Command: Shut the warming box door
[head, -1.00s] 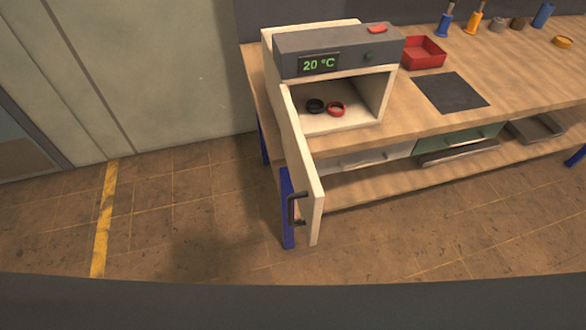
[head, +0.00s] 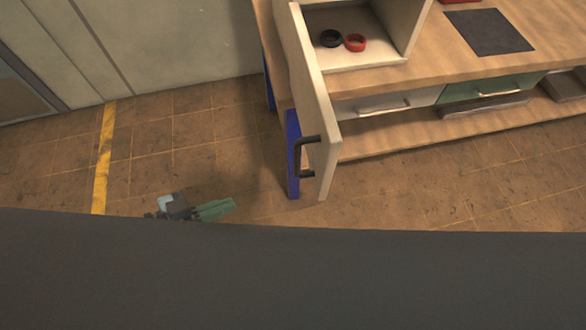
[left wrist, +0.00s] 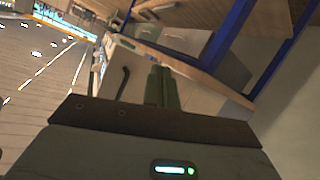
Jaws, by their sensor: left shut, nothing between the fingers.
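The warming box (head: 372,14) stands on the left end of the workbench, and its top is cut off in the head view. Its cream door (head: 318,110) stands wide open, swung out toward me past the bench edge. A dark handle (head: 306,155) is on the door's left face. A black ring (head: 331,38) and a red ring (head: 355,43) lie inside the box. My left gripper (head: 232,204) is shut and empty, low and left of the door, apart from it. In the left wrist view the shut green fingers (left wrist: 162,88) show, with a dark handle (left wrist: 123,83) to their left. My right gripper is out of view.
The wooden workbench (head: 430,75) runs to the right, with a dark mat (head: 489,31) on top and drawers with metal handles (head: 384,107) below. A blue leg (head: 292,150) stands behind the door. The floor left of the door is free, with a yellow stripe (head: 103,160).

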